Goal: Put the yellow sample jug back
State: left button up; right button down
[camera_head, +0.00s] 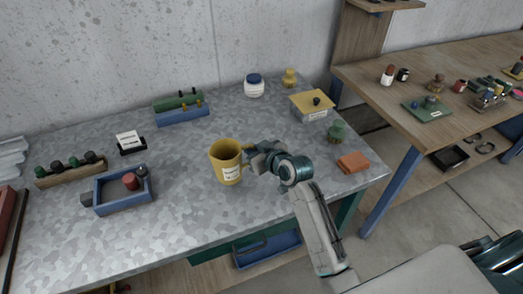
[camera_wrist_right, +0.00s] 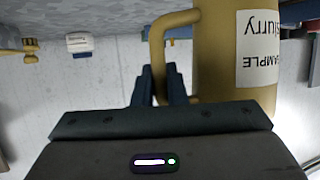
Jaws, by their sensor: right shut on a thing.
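The yellow sample jug (camera_head: 225,165) is upright over the front middle of the metal-topped table. Its handle is on the right side, and a white label shows on its body. My right gripper (camera_head: 252,161) is shut on the handle from the right. In the right wrist view, which is upside down, the gripper fingers (camera_wrist_right: 160,88) close around the handle of the jug (camera_wrist_right: 222,60), whose label reads "SAMPLE" and "Slurry". I cannot tell whether the jug's base touches the table. My left gripper is not in view.
The table (camera_head: 180,220) is clear around the jug. A wooden bench (camera_head: 440,75) stands beyond a gap.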

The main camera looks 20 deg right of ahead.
jog(key=w+d+f+b, duration=0.2)
jog(key=b, duration=0.1)
jog(key=w+d+f+b, duration=0.2)
jog(key=w+d+b, duration=0.1)
jog(key=shift+d+f, duration=0.15)
jog(key=shift+f, duration=0.05)
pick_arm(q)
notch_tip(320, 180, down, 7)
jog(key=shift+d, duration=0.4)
pick_arm(e)
jog(key=shift+r, duration=0.1)
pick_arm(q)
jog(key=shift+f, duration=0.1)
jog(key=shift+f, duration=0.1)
pick_arm(e)
jog(key=c, duration=1.5)
grip_release()
